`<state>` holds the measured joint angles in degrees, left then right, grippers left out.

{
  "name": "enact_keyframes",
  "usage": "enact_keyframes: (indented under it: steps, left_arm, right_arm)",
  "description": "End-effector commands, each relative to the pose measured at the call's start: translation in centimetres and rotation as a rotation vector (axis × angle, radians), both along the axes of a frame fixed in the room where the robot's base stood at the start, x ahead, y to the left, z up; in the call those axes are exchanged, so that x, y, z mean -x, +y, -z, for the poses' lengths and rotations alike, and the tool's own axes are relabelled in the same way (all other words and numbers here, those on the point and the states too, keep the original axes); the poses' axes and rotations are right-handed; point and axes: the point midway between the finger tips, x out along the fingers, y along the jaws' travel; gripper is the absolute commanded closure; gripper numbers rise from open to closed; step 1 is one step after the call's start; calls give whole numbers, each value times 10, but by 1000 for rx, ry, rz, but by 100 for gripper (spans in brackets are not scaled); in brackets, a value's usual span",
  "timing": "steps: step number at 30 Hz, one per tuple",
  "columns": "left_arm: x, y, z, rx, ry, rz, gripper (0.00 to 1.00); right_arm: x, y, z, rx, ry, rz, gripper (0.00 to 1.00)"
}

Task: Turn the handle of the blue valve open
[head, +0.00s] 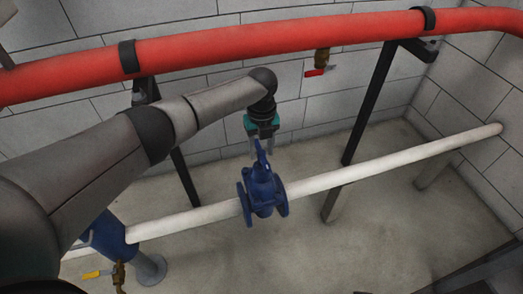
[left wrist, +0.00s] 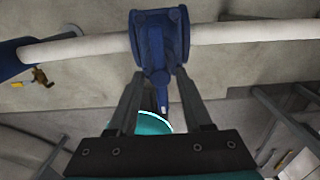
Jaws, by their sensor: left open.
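The blue valve (head: 263,192) sits in the white pipe in the head view, with its blue handle (head: 261,157) standing up from the top. My left gripper (head: 262,146) is open just above the valve, fingers pointing down at the handle. In the left wrist view, the blue valve (left wrist: 158,45) is straight ahead of the fingertips. There the handle (left wrist: 161,97) shows between the two open fingers of my left gripper (left wrist: 157,76). I cannot tell whether a finger touches it. My right gripper is not in view.
The white pipe (head: 375,171) runs across to the right wall. A large red pipe (head: 270,42) on dark brackets crosses above and behind my arm. A red-handled small valve (head: 319,70) hangs below it. A yellow-handled valve (head: 98,274) is at lower left.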

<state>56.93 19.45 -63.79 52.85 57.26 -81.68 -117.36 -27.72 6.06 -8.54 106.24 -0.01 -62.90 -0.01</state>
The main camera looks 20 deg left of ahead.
Motion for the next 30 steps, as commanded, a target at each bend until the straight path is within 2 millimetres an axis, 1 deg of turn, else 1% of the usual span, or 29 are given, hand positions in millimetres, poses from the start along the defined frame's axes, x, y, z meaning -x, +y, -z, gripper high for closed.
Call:
enact_keyframes:
  steps: [8, 9, 22, 30]
  left_arm:
    - [0, 0, 1, 0, 0, 0, 50]
    - [0, 0, 1, 0, 0, 0, 51]
    - [0, 0, 1, 0, 0, 0, 100]
    - [0, 0, 1, -1, 1, -1, 100]
  right_arm:
    - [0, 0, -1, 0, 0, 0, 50]
    - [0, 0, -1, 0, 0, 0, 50]
    - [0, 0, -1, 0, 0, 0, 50]
    - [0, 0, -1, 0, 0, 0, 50]
